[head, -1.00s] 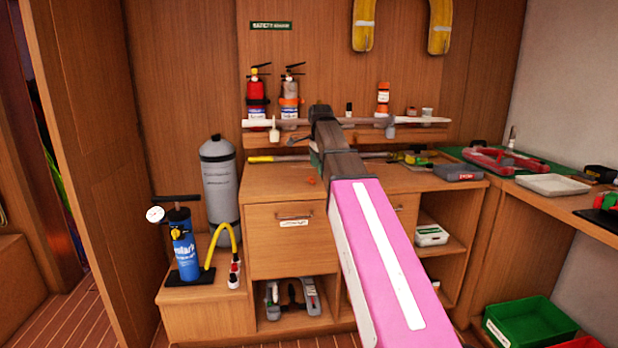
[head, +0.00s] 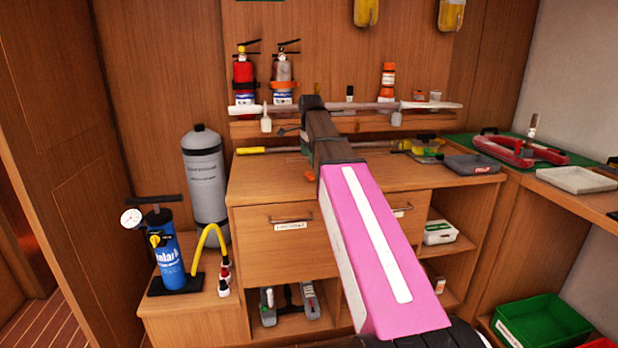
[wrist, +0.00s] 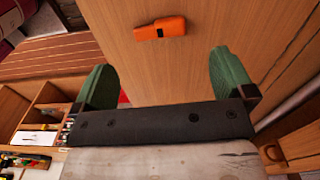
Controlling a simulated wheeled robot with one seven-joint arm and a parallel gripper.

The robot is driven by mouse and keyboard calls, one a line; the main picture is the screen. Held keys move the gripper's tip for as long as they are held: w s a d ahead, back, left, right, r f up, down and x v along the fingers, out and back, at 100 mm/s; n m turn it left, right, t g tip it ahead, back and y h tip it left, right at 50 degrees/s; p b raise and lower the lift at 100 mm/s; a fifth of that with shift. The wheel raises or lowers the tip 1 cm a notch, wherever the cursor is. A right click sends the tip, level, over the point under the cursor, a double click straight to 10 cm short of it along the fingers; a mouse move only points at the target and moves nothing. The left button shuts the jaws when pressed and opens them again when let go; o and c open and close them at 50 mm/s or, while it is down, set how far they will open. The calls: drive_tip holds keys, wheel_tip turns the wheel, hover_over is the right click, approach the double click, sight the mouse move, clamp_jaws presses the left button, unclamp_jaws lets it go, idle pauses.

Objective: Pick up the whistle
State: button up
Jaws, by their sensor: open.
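The whistle (wrist: 160,28) looks like a small orange block in the wrist view. It lies on the wooden bench top beyond my fingertips, roughly centred between them. My gripper (wrist: 164,70) shows two green fingers spread wide, with nothing between them but bare wood below. In the head view a small orange piece (head: 309,175), likely the whistle, shows on the bench just left of my arm. There my arm hides most of my gripper and part of the bench.
A rail shelf (head: 350,122) with extinguishers and bottles runs behind the bench (head: 265,190). A yellow-handled rod lies along the bench's back. A grey case (head: 472,164) sits at the right. A gas cylinder (head: 206,185) and blue pump (head: 167,250) stand at the left.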

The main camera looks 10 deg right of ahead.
sight(310, 175)
drive_tip(key=shift+a+f, duration=0.1)
drive_tip(key=shift+f, duration=3.4)
drive_tip(key=c, duration=1)
